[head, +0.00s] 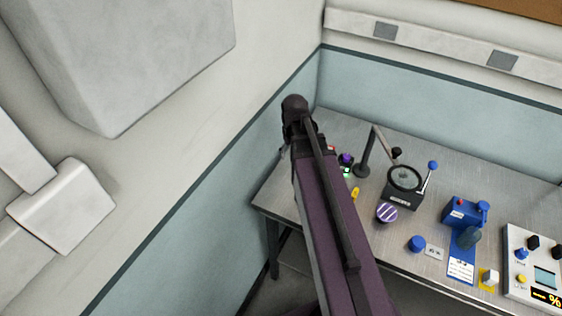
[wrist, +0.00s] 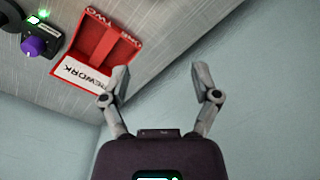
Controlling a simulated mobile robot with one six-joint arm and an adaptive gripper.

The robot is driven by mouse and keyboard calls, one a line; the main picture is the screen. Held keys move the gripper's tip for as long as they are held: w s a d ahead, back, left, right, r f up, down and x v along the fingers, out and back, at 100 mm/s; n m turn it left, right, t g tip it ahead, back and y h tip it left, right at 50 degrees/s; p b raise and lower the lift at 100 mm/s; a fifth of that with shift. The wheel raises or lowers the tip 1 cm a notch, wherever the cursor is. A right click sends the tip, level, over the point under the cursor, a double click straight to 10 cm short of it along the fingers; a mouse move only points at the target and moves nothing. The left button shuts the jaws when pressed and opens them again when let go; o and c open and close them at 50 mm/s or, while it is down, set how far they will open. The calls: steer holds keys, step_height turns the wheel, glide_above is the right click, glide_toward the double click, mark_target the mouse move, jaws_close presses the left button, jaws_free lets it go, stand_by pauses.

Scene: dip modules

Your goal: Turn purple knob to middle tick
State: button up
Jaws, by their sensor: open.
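The purple knob (wrist: 34,46) sits on a small dark module at the upper left of the wrist view, beside a lit green indicator. Its pointer and ticks are too small to read. In the head view the purple knob (head: 346,158) shows just right of my arm, near the table's left end. My gripper (wrist: 164,75) is open and empty in the wrist view, with its fingers apart from the knob and to its right. In the head view my arm hides the gripper.
A red REWORK bin (wrist: 105,47) lies between the knob and my gripper in the wrist view. The metal table (head: 300,196) also holds a black device with a round dial (head: 404,180), a purple striped knob (head: 387,212) and blue modules (head: 465,212). Walls stand close behind and left.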

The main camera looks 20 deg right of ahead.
steer(key=shift+s+a+f, duration=0.1)
steer(key=shift+s+a, duration=0.1)
steer(key=shift+a, duration=0.6)
steer(key=shift+s+a+f, duration=0.1)
steer(key=shift+s+a, duration=0.15)
steer(key=shift+a, duration=0.6)
steer(key=shift+s+a+f, duration=0.1)
steer(key=shift+s+a, duration=0.1)
steer(key=shift+a, duration=0.6)
steer(key=s+a+f+n+b, duration=0.1)
steer(key=s+a, duration=0.3)
steer(key=a, duration=0.4)
steer(key=shift+a, duration=0.2)
